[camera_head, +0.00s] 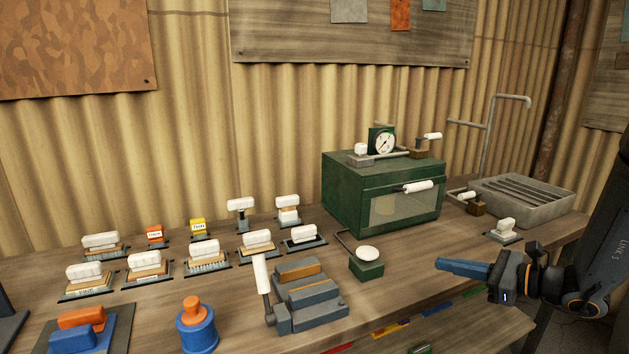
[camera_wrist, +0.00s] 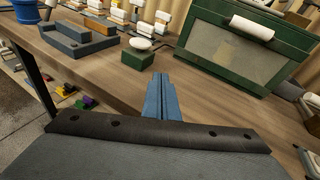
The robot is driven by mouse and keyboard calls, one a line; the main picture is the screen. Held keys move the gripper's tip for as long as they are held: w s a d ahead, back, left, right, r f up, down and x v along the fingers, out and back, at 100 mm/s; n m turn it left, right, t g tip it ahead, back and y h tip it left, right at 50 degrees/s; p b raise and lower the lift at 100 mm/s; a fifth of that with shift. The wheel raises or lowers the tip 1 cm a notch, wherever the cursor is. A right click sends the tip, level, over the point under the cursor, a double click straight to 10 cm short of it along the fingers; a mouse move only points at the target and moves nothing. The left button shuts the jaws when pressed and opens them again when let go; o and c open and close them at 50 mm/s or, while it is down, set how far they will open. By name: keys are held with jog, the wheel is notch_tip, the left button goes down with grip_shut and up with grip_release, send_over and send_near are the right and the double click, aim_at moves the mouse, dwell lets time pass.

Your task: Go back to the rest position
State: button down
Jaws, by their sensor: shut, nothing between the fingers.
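My gripper (camera_head: 440,265) is at the right in the head view, over the front part of the workbench (camera_head: 400,290). Its blue fingers point left and lie together with nothing between them. In the wrist view the shut fingers (camera_wrist: 160,95) point toward the bench, with the green box with a white knob (camera_wrist: 138,58) just beyond them. They look apart from it. My arm comes in from the right edge of the head view. No marker of a rest position shows.
A green cabinet (camera_head: 345,197) with a gauge (camera_head: 383,142) stands behind my gripper. A grey sink tray (camera_head: 540,207) and a small white-topped block (camera_head: 505,227) are at the right. A grey vise-like block (camera_head: 310,312), a blue bottle (camera_head: 197,333) and several white-handled brushes fill the left.

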jog(key=s+a+f+n+g+h, duration=0.2)
jog(key=s+a+f+n+g, duration=0.1)
jog(key=s+a+n+g, duration=0.9)
jog(key=s+n+t+h, duration=0.2)
jog(key=s+n+h, duration=0.6)
jog(key=n, duration=0.5)
jog(key=shift+a+r+h, duration=0.15)
jog(key=shift+r+h, duration=0.1)
jog(key=shift+h, duration=0.25)
jog(key=c, duration=2.5)
grip_release()
